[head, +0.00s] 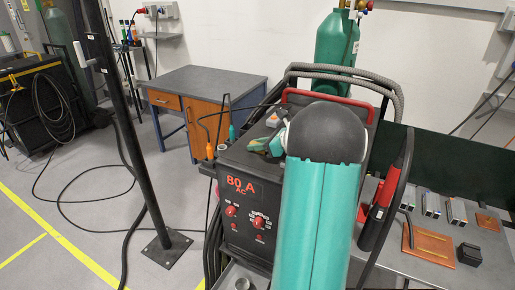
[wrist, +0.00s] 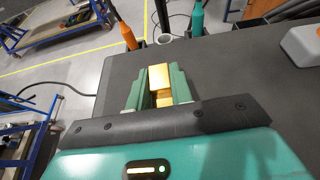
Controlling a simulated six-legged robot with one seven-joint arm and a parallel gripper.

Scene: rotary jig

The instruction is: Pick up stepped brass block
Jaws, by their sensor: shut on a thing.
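The stepped brass block (wrist: 160,77) shows in the wrist view as a shiny gold piece with a step, between the two green fingers of my gripper (wrist: 158,88). The fingers are shut on it. Beneath is the dark flat top (wrist: 225,70) of the red-and-black welding machine, whose front shows in the head view (head: 249,222). I cannot tell whether the block touches that top or hangs above it. In the head view my teal arm covers much of the machine, and I cannot make out the block there.
An orange-handled tool (wrist: 128,36) and a teal-handled tool (wrist: 197,19) stand at the machine's edge. A grey box (wrist: 302,44) lies on its top. A black post (head: 130,130) stands left. A grey bench (head: 400,262) with small parts is at right. Open floor lies left.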

